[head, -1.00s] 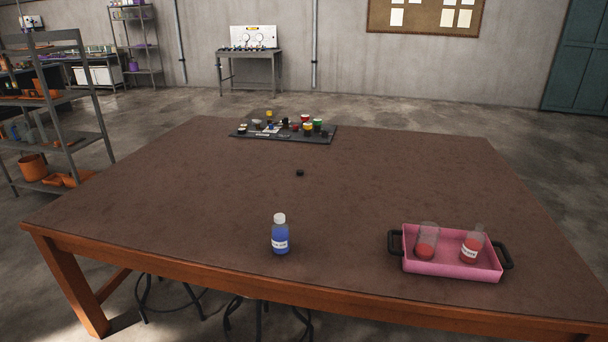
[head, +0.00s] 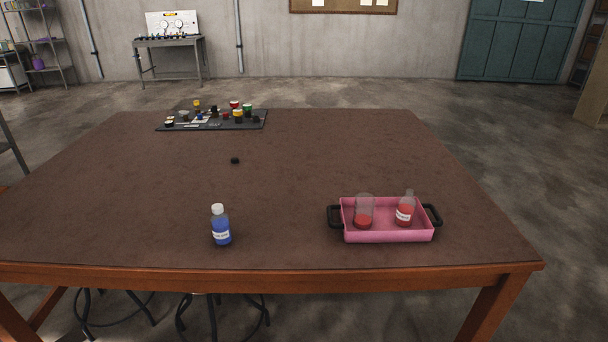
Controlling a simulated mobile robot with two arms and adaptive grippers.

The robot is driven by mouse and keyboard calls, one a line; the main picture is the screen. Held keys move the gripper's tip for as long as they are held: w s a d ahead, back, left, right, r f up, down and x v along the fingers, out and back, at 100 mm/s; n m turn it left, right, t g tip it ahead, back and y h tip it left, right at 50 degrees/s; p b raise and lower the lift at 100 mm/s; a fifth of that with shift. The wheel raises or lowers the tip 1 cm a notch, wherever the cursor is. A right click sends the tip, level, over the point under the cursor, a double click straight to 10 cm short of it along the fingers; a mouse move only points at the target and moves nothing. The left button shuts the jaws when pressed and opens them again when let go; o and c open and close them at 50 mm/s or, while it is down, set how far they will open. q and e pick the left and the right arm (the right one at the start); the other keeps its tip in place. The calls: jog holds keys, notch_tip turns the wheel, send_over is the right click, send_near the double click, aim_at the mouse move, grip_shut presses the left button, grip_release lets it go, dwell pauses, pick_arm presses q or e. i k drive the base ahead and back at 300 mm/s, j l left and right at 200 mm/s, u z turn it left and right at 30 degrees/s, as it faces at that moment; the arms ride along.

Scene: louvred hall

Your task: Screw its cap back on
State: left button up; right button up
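A small black cap-like piece (head: 235,160) lies alone on the brown table (head: 300,165), left of its middle. A blue bottle (head: 221,231) with a white top and a white label stands upright near the front edge. A pink tray (head: 388,235) with black handles sits to its right. In the tray are a clear beaker (head: 364,212) with red contents and a labelled narrow-necked bottle (head: 405,211) with red contents. Whether that bottle's neck is open is too small to tell. Neither of my grippers is in view.
A dark board (head: 210,122) with several small coloured items lies at the table's far left. Stools (head: 220,312) stand under the front edge. The table's middle and right back are clear. A workbench (head: 170,45) stands by the back wall.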

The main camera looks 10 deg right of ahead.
aim_at(407, 205)
jog(key=i+z, duration=0.25)
jog(key=i, duration=0.2)
jog(key=i+j+z, duration=0.1)
jog(key=i+z, duration=0.15)
jog(key=i, duration=0.15)
jog(key=i+j+z, duration=0.25)
jog(key=i, duration=0.2)
jog(key=i+j+z, duration=0.3)
jog(key=i+l, duration=0.1)
